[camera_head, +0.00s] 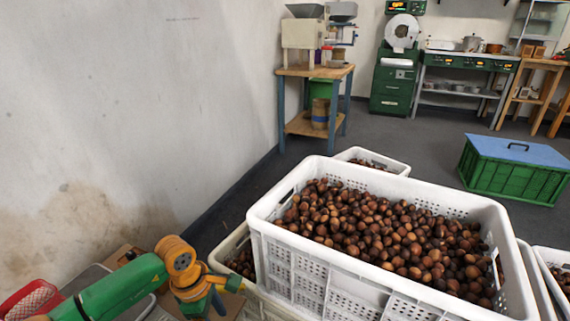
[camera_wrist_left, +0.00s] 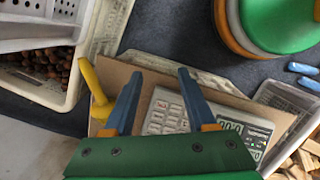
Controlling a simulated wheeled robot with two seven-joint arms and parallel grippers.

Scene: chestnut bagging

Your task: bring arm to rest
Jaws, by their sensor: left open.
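My left arm (camera_head: 125,287), green with orange joints, comes in at the lower left of the head view, low beside the white crate. In the left wrist view my left gripper (camera_wrist_left: 160,74) is open, its two blue-grey fingers apart with nothing between them. Beneath it lies a device with a keypad (camera_wrist_left: 168,108) and a green panel, on a brown board (camera_wrist_left: 150,76). I cannot tell the gap between fingers and device. A yellow handle-like piece (camera_wrist_left: 92,84) stands left of the fingers. My right gripper is not in view.
A large white crate (camera_head: 340,262) full of chestnuts (camera_head: 390,235) stands right of the arm, with other white crates around it. A red basket (camera_head: 30,300) is at the lower left. A green crate with a blue lid (camera_head: 515,150) stands on the floor. The wall is close on the left.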

